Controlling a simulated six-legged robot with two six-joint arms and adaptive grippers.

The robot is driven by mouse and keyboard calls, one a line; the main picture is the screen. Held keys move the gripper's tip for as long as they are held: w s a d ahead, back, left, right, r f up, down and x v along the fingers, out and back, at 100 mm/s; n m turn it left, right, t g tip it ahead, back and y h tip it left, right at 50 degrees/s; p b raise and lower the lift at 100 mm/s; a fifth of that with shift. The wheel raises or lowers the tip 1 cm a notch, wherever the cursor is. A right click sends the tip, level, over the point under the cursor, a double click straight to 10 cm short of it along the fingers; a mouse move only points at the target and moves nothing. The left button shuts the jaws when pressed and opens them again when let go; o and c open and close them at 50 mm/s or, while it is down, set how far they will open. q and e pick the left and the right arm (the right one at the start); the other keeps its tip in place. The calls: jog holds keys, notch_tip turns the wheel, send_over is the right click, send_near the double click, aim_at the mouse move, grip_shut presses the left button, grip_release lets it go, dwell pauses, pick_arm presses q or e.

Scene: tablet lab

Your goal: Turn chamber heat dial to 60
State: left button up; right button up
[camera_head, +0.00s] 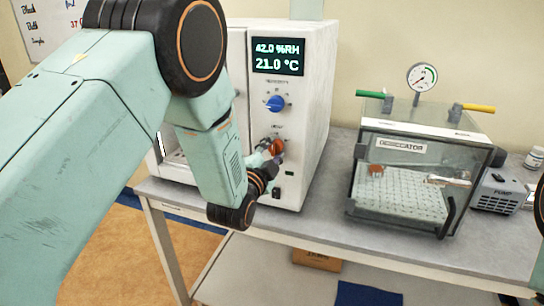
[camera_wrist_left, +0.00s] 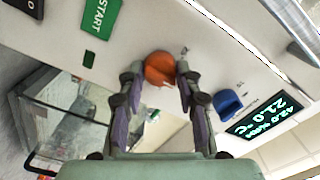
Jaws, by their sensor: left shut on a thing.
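The chamber (camera_head: 307,110) is a white cabinet on the bench, with a display (camera_head: 279,56) that reads 42.0 %RH and 21.0 °C. The orange-red dial (camera_head: 277,146) sits low on its front panel, below a blue dial (camera_head: 275,103). My left gripper (camera_head: 268,154) is at the orange-red dial. In the left wrist view its two fingers are closed around the sides of the orange-red dial (camera_wrist_left: 159,68), and the blue dial (camera_wrist_left: 227,104) is to the right, clear of them. The dial's scale and pointer are too small or hidden to read. My right gripper is out of view.
A green START button (camera_wrist_left: 100,16) is close to the orange-red dial on the panel. A glass desiccator (camera_head: 400,190) with a gauge (camera_head: 421,77) stands to the right on the grey bench (camera_head: 325,215). A pump (camera_head: 497,194) is beside it.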

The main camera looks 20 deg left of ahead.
pick_arm(q)
jog(key=m+b, duration=0.2)
jog(key=m, duration=0.4)
jog(key=m+b, duration=0.2)
jog(key=m, duration=0.4)
jog(key=shift+r, duration=0.1)
dwell(0.6)
jog(key=o, duration=1.2)
jog(key=shift+c, duration=0.2)
jog(key=s, duration=1.2)
jog(key=shift+a, duration=0.25)
